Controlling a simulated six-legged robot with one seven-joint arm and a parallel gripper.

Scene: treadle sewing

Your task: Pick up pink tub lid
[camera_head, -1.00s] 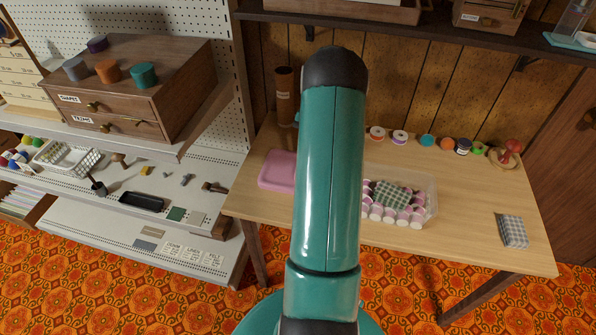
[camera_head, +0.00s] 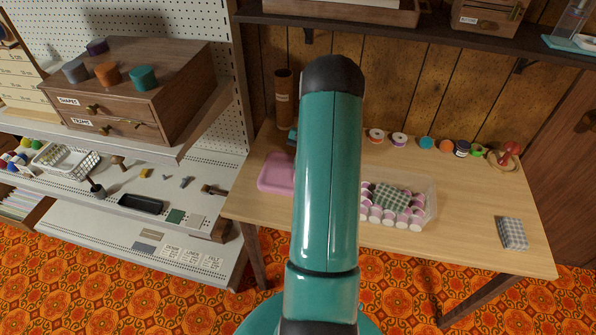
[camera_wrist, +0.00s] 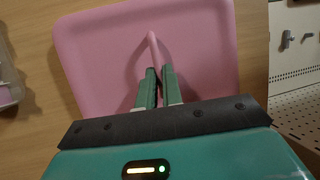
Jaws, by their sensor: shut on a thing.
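The pink tub lid (camera_head: 277,172) shows at the left part of the wooden table in the head view, partly hidden behind my arm. In the wrist view the lid (camera_wrist: 200,45) fills the upper middle, a flat pink panel with a raised rim and a thin upright handle (camera_wrist: 153,47) in its middle. My gripper (camera_wrist: 158,75) is shut on that handle, its two green fingers on either side of it. I cannot tell whether the lid touches the table. The clear tub (camera_head: 425,205) stands on the table right of my arm, holding pink-and-white spools and a green checked cloth.
Several spools (camera_head: 399,139) and a red pincushion-like item (camera_head: 510,149) line the table's back. A brown cylinder (camera_head: 284,97) stands behind the lid. A grey checked block (camera_head: 512,233) lies at the right. The pegboard shelving (camera_head: 185,215) is close at left.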

